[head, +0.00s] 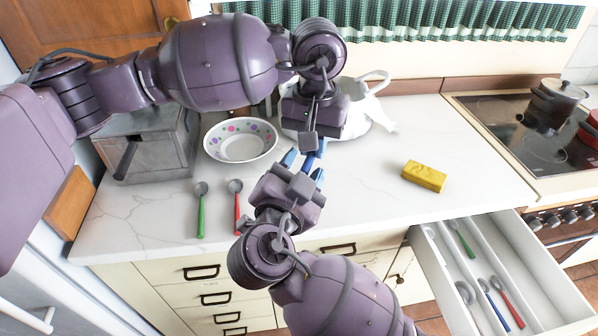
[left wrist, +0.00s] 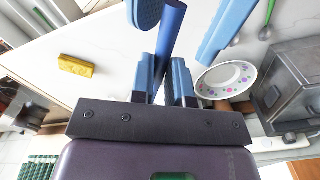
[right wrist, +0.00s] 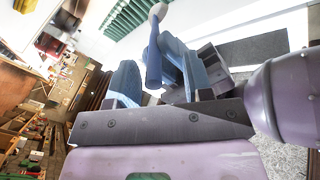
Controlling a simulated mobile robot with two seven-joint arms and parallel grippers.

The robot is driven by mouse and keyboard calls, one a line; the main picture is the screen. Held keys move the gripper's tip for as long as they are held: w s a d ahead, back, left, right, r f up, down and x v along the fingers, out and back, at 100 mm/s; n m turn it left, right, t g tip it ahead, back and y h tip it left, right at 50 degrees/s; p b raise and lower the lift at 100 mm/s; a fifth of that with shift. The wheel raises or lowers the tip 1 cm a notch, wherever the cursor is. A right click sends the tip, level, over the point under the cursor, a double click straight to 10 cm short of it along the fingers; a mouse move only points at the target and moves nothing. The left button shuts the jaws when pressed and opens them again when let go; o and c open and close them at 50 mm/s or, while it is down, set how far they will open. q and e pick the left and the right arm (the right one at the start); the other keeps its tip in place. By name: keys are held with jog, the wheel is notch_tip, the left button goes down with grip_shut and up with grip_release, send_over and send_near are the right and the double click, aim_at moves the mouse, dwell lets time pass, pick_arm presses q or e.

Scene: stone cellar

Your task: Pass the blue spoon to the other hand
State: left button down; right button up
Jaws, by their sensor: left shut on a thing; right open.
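The blue spoon (head: 308,163) is held above the counter between my two grippers. My left gripper (head: 316,150) points down from above and is shut on its blue handle (left wrist: 169,40). My right gripper (head: 304,168) reaches up from below and is open, with a blue finger on either side of the handle's free end. In the right wrist view the handle (right wrist: 153,62) stands between the open fingers, and a pale spoon end (right wrist: 158,12) shows at the top. In the head view most of the spoon is hidden by the grippers.
A green spoon (head: 201,212) and a red spoon (head: 236,208) lie on the counter (head: 380,210), near a dotted bowl (head: 240,146). A yellow sponge (head: 424,176) lies to the right. An open drawer (head: 420,262) holds several spoons, one blue (head: 494,303).

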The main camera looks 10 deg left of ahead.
grip_shut()
pick_arm(q)
jog(key=c, duration=1)
grip_release()
jog(key=shift+r, duration=0.1)
